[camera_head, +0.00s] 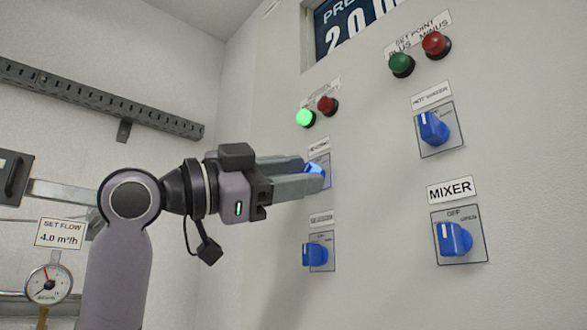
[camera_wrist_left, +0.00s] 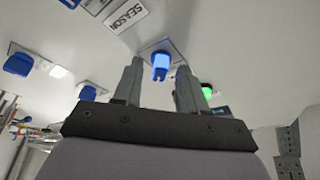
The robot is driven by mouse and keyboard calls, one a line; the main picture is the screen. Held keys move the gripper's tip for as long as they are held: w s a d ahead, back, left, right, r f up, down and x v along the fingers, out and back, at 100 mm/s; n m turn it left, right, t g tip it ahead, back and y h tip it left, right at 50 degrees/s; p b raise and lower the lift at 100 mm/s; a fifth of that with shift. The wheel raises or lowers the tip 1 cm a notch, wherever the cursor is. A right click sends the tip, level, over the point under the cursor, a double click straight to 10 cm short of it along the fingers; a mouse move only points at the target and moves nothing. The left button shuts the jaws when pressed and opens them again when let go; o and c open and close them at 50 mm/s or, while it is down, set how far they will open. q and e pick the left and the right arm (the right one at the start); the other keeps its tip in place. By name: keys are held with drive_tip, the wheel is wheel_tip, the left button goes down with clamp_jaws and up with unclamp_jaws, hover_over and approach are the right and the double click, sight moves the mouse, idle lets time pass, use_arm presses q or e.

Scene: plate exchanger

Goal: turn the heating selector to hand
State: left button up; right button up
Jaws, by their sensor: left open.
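A blue selector knob (camera_head: 314,169) sits on a small grey plate on the pale panel, under a label too blurred to read surely; by its place it looks like the heating selector. My left gripper (camera_head: 316,178) comes in from the left with its fingers reaching to this knob and partly hiding it. In the left wrist view the knob (camera_wrist_left: 160,66) shows between the open fingertips (camera_wrist_left: 160,75). I cannot tell whether a finger touches it. Its pointer mark is hidden, so its setting cannot be read. My right gripper is not in view.
A lit green lamp (camera_head: 305,118) and a red lamp (camera_head: 327,105) sit above. The season selector (camera_head: 315,255) is below. The hot water selector (camera_head: 433,128) and mixer selector (camera_head: 454,239) are to the right. A gauge (camera_head: 48,284) and pipes stand at left.

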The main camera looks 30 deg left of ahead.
use_arm(q)
clamp_jaws()
drive_tip(key=shift+f+n, duration=0.1)
drive_tip(key=shift+n, duration=0.2)
drive_tip(key=shift+s+d+n+t+y+b, duration=0.2)
drive_tip(key=shift+n+t+y+b, duration=1.15)
drive_tip(key=shift+n, duration=2.75)
drive_tip(key=shift+w+d+n+y+b, duration=0.2)
drive_tip(key=shift+n+y+b, duration=0.55)
drive_tip(key=shift+n+y, duration=2.5)
drive_tip(key=shift+s+d+n+t+y+b, duration=0.25)
drive_tip(key=shift+n+t+y+b, duration=0.6)
drive_tip(key=shift+n, duration=4.1)
drive_tip(key=shift+w+n+g+y, duration=0.1)
drive_tip(key=shift+n+g+y, duration=0.15)
drive_tip(key=shift+n+g, duration=0.05)
unclamp_jaws()
